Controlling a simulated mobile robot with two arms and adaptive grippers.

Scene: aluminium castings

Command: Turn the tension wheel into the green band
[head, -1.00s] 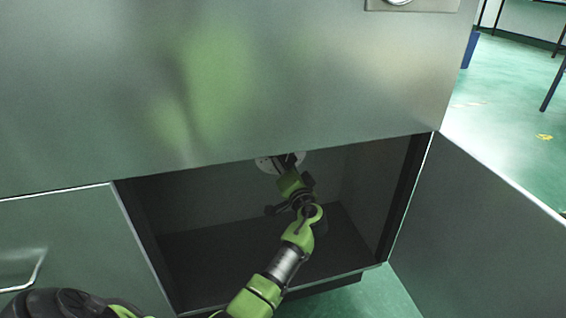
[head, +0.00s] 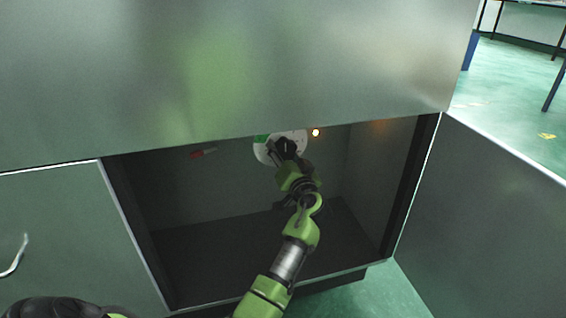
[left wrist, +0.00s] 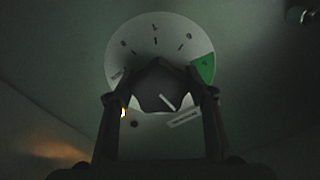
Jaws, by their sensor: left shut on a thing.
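The tension wheel (left wrist: 158,88) is a dark knob with a white pointer line, in the middle of a white dial (left wrist: 150,30). The pointer line points to the lower right. The green band (left wrist: 205,68) is a wedge at the dial's right edge, and the line is not on it. My left gripper (left wrist: 161,92) is shut on the wheel, one finger on each side. In the head view my left gripper (head: 284,150) reaches into the open cabinet to the dial (head: 264,153), whose green band (head: 261,138) shows at upper left. My right gripper is not in view.
The cabinet's side walls and floor (head: 230,235) surround my arm. An open door (head: 490,200) stands at the right. A metal panel (head: 300,60) overhangs the opening.

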